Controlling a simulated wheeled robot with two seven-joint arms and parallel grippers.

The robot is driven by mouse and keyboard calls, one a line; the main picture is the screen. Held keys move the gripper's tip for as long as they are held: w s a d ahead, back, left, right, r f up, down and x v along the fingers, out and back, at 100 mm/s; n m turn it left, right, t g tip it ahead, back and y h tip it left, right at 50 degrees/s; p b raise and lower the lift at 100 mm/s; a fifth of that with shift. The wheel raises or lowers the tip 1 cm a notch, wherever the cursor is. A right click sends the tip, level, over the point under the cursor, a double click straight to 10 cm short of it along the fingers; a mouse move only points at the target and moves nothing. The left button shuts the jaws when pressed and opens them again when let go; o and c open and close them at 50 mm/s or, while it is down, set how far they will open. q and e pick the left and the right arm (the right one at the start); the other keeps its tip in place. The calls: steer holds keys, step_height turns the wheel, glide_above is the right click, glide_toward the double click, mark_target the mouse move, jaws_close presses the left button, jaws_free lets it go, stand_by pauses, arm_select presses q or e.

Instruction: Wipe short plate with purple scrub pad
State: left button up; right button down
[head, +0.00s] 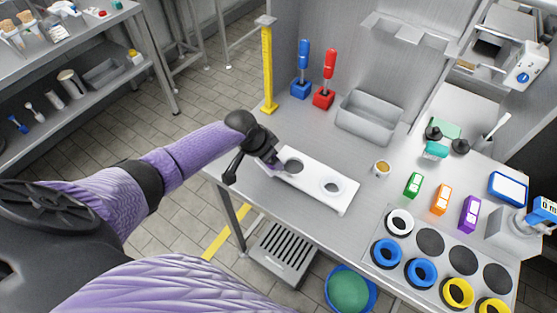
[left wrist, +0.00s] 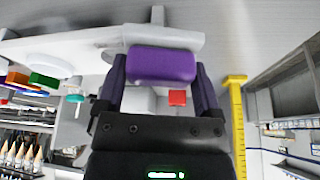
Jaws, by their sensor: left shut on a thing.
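A white plate (head: 312,178) with two round holes lies at the front left of the grey table. My left gripper (head: 272,160) is at the plate's left end, low over it. In the left wrist view my left gripper (left wrist: 160,80) is shut on a purple scrub pad (left wrist: 163,65), held between its two purple fingers. The pad is against or just above the white plate (left wrist: 110,40); I cannot tell if they touch. In the head view the pad is mostly hidden by the gripper. My right gripper is not in view.
A yellow post (head: 267,70), a blue tool (head: 302,70) and a red tool (head: 327,80) stand behind the plate. A grey bin (head: 368,118) is beyond. Green (head: 413,185), orange (head: 441,200) and purple (head: 470,214) blocks and a ring tray (head: 430,240) are to the right.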

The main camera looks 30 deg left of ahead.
arm_select(q)
steer(key=shift+a, duration=0.15)
steer(key=shift+r, duration=0.1)
step_height(320, 180, up, 6)
steer(key=p, duration=0.6)
step_height(320, 180, up, 3)
steer(key=p, duration=0.3)
steer(key=shift+r, duration=0.15)
steer(key=shift+f, duration=0.2)
steer(key=shift+f, duration=0.1)
